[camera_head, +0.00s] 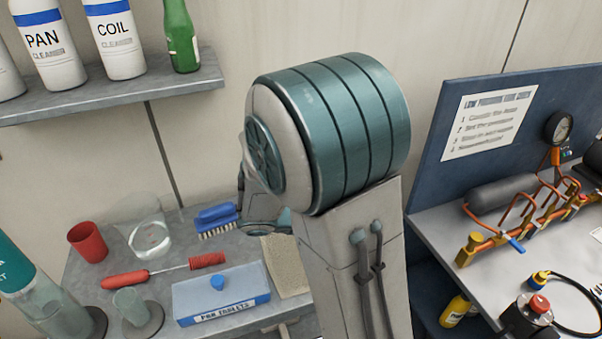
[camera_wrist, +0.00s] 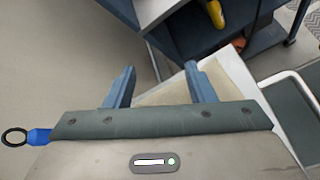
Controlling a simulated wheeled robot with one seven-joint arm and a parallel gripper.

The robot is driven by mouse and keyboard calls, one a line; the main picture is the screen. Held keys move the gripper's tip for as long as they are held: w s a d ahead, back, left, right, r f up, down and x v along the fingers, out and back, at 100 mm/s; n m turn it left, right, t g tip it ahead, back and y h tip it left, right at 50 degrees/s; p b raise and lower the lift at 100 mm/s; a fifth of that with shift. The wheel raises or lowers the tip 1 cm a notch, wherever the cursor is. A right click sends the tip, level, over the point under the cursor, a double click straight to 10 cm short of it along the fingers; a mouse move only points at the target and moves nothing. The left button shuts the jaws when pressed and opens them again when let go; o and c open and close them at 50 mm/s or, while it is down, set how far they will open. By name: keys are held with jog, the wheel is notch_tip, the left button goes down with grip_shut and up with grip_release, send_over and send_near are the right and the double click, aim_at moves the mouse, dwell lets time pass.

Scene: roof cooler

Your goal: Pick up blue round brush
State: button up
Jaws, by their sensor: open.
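A blue brush (camera_head: 216,217) with pale bristles lies on the grey bench in the head view, behind the blue-and-white box. Its block looks more oblong than round. It is not seen in the wrist view. My gripper (camera_wrist: 158,75) shows in the wrist view with its two blue fingers apart and nothing between them. It points toward the floor and the base of the blue furniture, away from the brush. In the head view my large arm link covers the middle, and the gripper cannot be made out.
Around the brush are a clear beaker (camera_head: 149,237), a red cup (camera_head: 88,242), a red-handled brush (camera_head: 165,269) and a blue-and-white box (camera_head: 221,296). A shelf with bottles (camera_head: 115,38) hangs above. At right, a bench holds a gauge manifold (camera_head: 515,215). A yellow bottle (camera_wrist: 215,13) sits below.

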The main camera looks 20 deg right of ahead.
jog(key=w+a+f+n+t+h+p, duration=0.1)
jog(key=w+a+n+t, duration=0.3)
jog(key=w+n+t, duration=0.25)
jog(key=w+a+n+t+p, duration=0.1)
jog(key=w+a+n+t, duration=0.35)
jog(key=w+n, duration=0.35)
jog(key=shift+n+t, duration=0.25)
jog(key=shift+t, duration=0.25)
jog(key=shift+s+d+p+x, duration=0.15)
jog(key=shift+p+x, duration=0.75)
jog(key=shift+x, duration=2.6)
jog(key=shift+s+d+p+x, duration=0.1)
jog(key=shift+p+x, duration=0.75)
jog(key=shift+x, duration=2.6)
jog(key=shift+f, duration=0.1)
grip_shut()
